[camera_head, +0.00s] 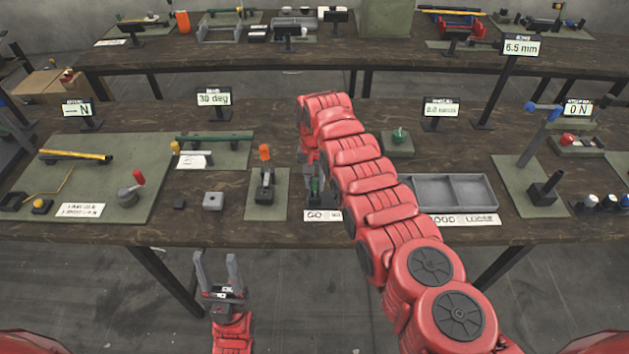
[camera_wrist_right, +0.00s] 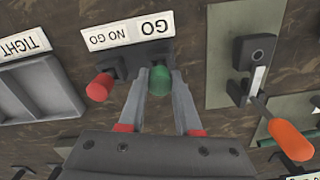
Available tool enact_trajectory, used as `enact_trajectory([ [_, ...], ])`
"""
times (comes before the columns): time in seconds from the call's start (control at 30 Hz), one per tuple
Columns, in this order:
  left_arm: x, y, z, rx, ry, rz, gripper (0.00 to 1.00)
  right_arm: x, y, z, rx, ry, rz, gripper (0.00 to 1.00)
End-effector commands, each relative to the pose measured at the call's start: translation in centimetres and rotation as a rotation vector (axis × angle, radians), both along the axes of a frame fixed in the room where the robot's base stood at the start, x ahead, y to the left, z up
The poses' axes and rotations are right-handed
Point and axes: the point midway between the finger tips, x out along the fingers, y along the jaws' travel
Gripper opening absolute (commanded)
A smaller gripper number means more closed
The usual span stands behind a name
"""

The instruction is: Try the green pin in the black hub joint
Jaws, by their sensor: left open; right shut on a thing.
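The green pin (camera_wrist_right: 159,79) stands in a dark holder behind the GO sign (camera_wrist_right: 153,27) in the right wrist view. My right gripper (camera_wrist_right: 158,92) is shut on the green pin, with one finger on each side of it. In the head view my right gripper (camera_head: 313,183) reaches down at the GO label, and its arm covers part of the holder. My left gripper (camera_head: 217,262) is open and empty in front of the bench's near edge. I cannot tell for sure which black part is the hub joint; a black block with a hole (camera_wrist_right: 257,50) stands beside the holder.
A red pin (camera_wrist_right: 99,86) stands by the NO GO sign. An orange-handled lever (camera_wrist_right: 290,138) juts from the black block's fixture. A grey divided tray (camera_head: 450,188) lies right of my arm. A grey block (camera_head: 213,201) sits on the bench's left part.

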Motion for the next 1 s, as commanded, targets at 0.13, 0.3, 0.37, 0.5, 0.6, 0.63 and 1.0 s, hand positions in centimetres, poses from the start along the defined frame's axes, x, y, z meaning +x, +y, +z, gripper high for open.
enact_trajectory([
  [0.13, 0.0, 0.0, -0.5, 0.000, 0.000, 0.000, 0.50, 0.0, 0.0, -0.5, 0.000, 0.000, 0.000, 0.00],
  [0.3, 0.0, 0.0, -0.5, 0.000, 0.000, 0.000, 0.50, 0.0, 0.0, -0.5, 0.000, 0.000, 0.000, 0.49],
  [0.37, 0.0, 0.0, -0.5, 0.000, 0.000, 0.000, 0.50, 0.0, 0.0, -0.5, 0.000, 0.000, 0.000, 0.60],
  [0.5, 0.0, 0.0, -0.4, 0.000, 0.000, 0.000, 0.50, 0.0, 0.0, -0.5, 0.000, 0.000, 0.000, 0.68],
  [0.6, 0.0, 0.0, -0.5, 0.000, 0.000, 0.000, 0.50, 0.0, 0.0, -0.5, 0.000, 0.000, 0.000, 0.68],
  [0.63, 0.0, 0.0, -0.5, 0.000, 0.000, 0.000, 0.50, 0.0, 0.0, -0.5, 0.000, 0.000, 0.000, 0.68],
  [1.0, 0.0, 0.0, -1.3, 0.000, 0.000, 0.000, 0.50, 0.2, 0.1, 1.9, 0.003, -0.006, 0.000, 0.68],
])
